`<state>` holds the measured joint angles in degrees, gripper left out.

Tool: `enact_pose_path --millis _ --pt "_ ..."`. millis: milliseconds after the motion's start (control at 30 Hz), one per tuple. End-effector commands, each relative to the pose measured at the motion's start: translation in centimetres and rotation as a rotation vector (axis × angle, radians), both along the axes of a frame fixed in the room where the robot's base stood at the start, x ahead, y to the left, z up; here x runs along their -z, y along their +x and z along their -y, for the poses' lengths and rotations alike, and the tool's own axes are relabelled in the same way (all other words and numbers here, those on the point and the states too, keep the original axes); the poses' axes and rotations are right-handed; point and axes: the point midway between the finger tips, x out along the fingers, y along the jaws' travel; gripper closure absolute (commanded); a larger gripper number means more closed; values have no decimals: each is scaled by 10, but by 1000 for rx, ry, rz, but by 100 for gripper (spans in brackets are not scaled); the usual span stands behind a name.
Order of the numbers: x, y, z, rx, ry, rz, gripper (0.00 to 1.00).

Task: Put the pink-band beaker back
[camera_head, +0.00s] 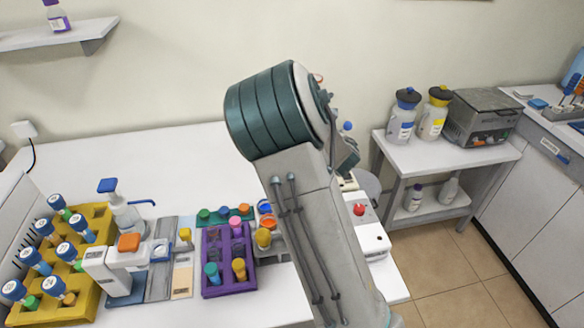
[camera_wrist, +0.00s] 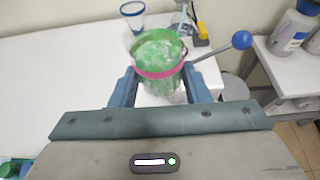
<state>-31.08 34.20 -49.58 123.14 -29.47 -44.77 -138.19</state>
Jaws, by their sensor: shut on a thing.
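The pink-band beaker (camera_wrist: 158,72) is in the middle of the wrist view. It is clear, with a pink band below its rim, and its inside looks green and mottled. My gripper (camera_wrist: 160,80) is shut on it, with a blue finger on each side. The beaker's lower part is partly hidden by my gripper body.
A lever with a blue ball (camera_wrist: 241,39) lies close right of the beaker. In the head view, a purple rack (camera_head: 204,271), a yellow rack (camera_head: 88,298) and a pump bottle (camera_head: 125,213) crowd the white table's front left (camera_head: 120,160). A side shelf (camera_head: 440,153) stands at right.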

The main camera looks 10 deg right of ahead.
Motion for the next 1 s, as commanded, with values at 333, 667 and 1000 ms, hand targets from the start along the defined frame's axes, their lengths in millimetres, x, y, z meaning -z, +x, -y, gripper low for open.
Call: enact_pose_path --millis 333,667,1000 --pt "60 29 -17 149 -10 -3 81" --pt "83 42 -20 305 -13 -2 81" --pt "97 51 -24 447 -13 0 81"
